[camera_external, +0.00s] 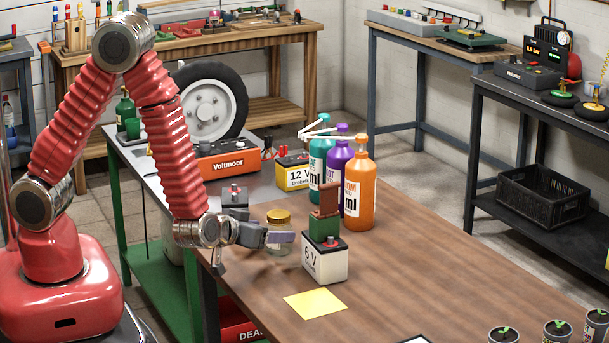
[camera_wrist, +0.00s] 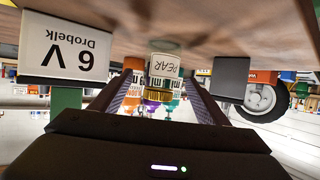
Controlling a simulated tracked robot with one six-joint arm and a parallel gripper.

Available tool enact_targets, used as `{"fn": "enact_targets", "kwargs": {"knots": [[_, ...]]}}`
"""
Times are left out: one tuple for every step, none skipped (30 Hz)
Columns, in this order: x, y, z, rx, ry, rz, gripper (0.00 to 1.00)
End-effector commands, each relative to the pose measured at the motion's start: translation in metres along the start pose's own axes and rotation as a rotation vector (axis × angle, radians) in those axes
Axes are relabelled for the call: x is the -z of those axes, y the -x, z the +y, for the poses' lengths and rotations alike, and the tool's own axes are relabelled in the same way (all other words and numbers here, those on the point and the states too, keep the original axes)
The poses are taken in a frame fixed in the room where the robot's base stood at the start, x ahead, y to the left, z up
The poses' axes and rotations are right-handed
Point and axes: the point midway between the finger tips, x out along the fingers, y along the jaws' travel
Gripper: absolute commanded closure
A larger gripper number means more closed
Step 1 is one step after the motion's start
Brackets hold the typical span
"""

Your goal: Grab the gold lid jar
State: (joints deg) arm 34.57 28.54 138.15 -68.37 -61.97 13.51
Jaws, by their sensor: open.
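The gold lid jar stands upright on the brown workbench, its gold lid (camera_external: 278,216) on top and its clear glass body partly hidden behind a finger of my gripper (camera_external: 267,229) in the external view. In the upside-down wrist view the jar (camera_wrist: 164,67) shows a white label reading PEAR, with the gold lid (camera_wrist: 158,98) below it. My gripper (camera_wrist: 158,82) is open, one finger on each side of the jar in that picture. No finger visibly presses on it. I cannot tell how deep the jar sits between the fingers.
A white 6 V battery (camera_external: 325,263) with a green and brown block on it stands close right of the jar. Orange (camera_external: 359,190), purple and teal pump bottles stand behind. A dark box (camera_external: 234,196) is behind left.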

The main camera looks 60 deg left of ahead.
Motion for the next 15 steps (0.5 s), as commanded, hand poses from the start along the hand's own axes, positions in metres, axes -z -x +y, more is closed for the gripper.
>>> {"fn": "enact_targets", "kwargs": {"knots": [[-0.001, -0.008, -0.001, 0.003, -0.001, -0.001, 0.31], [0.0, -0.012, -0.002, 0.003, 0.0, -0.001, 0.31], [0.0, -0.017, -0.001, 0.003, 0.0, 0.0, 0.31], [0.0, -0.021, -0.001, 0.003, 0.0, 0.0, 0.31], [0.0, -0.025, -0.001, 0.003, -0.001, -0.001, 0.31], [-0.001, -0.029, -0.001, 0.003, -0.001, -0.001, 0.31], [0.0, -0.032, -0.001, 0.002, 0.0, 0.0, 0.31], [0.0, -0.034, -0.001, 0.001, 0.0, 0.0, 0.31], [0.0, -0.036, 0.0, 0.001, 0.0, 0.0, 0.31], [0.0, -0.037, -0.001, 0.001, 0.0, 0.0, 0.31], [0.0, -0.037, 0.0, 0.0, 0.0, 0.0, 0.31], [0.0, -0.038, 0.0, 0.0, 0.0, 0.0, 0.31], [0.0, -0.038, 0.0, 0.0, 0.0, 0.0, 0.31], [0.0, -0.037, 0.0, 0.0, 0.0, 0.0, 0.31], [0.0, -0.037, 0.0, 0.0, 0.0, 0.0, 0.31]]}}
